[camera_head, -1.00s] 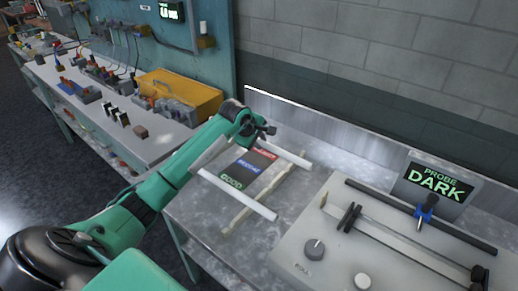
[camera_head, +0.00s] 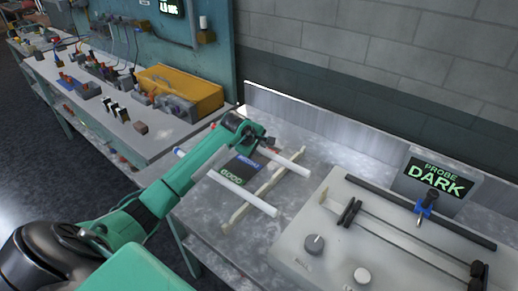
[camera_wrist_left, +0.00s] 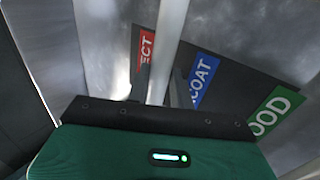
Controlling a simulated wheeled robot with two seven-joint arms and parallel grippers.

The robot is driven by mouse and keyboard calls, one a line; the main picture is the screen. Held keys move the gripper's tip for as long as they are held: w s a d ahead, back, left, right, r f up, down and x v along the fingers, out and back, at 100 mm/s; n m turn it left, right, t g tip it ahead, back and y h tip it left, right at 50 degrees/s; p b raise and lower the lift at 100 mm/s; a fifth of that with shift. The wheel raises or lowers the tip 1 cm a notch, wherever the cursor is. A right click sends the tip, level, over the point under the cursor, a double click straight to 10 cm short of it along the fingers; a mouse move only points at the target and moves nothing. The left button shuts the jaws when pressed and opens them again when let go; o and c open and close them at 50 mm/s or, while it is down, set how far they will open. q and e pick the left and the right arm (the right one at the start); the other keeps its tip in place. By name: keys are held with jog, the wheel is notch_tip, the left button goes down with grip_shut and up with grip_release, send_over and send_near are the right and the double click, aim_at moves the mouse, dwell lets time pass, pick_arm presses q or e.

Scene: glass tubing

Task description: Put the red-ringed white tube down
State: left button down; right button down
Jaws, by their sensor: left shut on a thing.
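My left gripper (camera_head: 264,143) is shut on a white tube (camera_head: 292,165) above the far part of the label mat. One end of this tube sticks out to the right of the fingers. A small red mark shows beyond my arm on its line, but I cannot make out a full ring. In the left wrist view the tube (camera_wrist_left: 169,45) runs up from the gripper, between the REJECT and RECOAT labels. I cannot tell whether it touches the surface below. My right gripper is not in view.
A second white tube (camera_head: 249,202) with a blue end lies nearer, passing under my arm. A cream rail (camera_head: 262,186) crosses beside the dark label mat (camera_head: 238,168). A grey device with knobs (camera_head: 330,220) stands right, near the PROBE DARK display (camera_head: 437,182).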

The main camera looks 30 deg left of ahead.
pick_arm(q)
jog(key=c, duration=1.2)
grip_release()
jog(key=shift+c, duration=0.2)
jog(key=shift+d+r+p, duration=0.1)
jog(key=shift+r+p, duration=0.4)
jog(key=shift+p, duration=0.15)
jog(key=shift+s+r, duration=0.1)
jog(key=shift+r, duration=0.25)
jog(key=b+v, duration=0.2)
jog(key=v, duration=0.9)
jog(key=shift+s, duration=0.25)
jog(key=shift+r, duration=0.1)
